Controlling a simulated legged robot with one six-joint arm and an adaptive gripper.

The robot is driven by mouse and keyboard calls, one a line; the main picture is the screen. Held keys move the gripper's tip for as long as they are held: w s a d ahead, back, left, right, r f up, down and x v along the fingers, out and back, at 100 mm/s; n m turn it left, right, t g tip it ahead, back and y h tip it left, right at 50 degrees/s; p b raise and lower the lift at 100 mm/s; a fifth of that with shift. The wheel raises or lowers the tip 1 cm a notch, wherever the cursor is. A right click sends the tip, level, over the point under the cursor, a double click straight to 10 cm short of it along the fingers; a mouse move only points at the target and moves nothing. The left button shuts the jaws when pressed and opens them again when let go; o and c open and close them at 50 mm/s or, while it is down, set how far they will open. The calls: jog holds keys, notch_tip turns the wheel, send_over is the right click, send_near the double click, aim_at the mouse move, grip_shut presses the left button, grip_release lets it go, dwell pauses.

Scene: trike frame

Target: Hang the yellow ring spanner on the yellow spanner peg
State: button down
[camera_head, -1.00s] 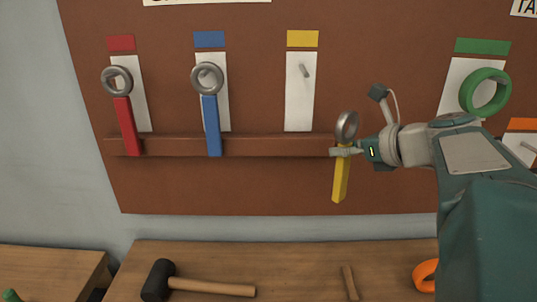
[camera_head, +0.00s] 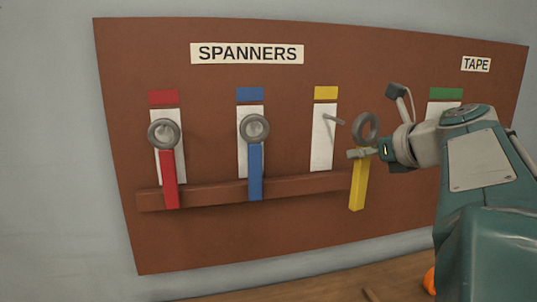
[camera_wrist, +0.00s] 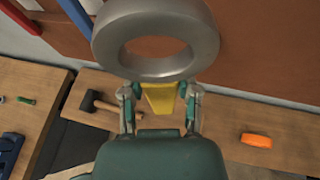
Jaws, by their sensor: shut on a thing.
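The yellow ring spanner (camera_head: 358,188) hangs upright in my gripper (camera_head: 362,153), its grey ring on top and its yellow handle below. My gripper is shut on the top of the handle, just under the ring. In the wrist view the ring (camera_wrist: 155,68) is large and close, with the yellow handle (camera_wrist: 160,97) between the fingers. The yellow spanner peg (camera_head: 333,119) sticks out from a white panel (camera_head: 322,150) under a yellow label (camera_head: 326,92). The ring is to the right of the peg and looks apart from it.
A red spanner (camera_head: 169,178) and a blue spanner (camera_head: 255,170) hang on pegs to the left. A brown rail (camera_head: 215,195) crosses the board below the panels.

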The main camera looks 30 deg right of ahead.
jog(key=w, duration=0.1)
jog(key=w+a, duration=0.1)
jog(key=w, duration=0.1)
jog(key=shift+w+d+f, duration=0.25)
jog(key=shift+w+d, duration=0.3)
jog(key=shift+w, duration=0.95)
jog(key=shift+w+d+f, duration=0.3)
jog(key=shift+w+d, duration=0.3)
jog(key=shift+w, duration=0.85)
jog(key=shift+w+d+f, duration=0.25)
jog(key=shift+w+d, duration=0.3)
jog(key=shift+w, duration=0.95)
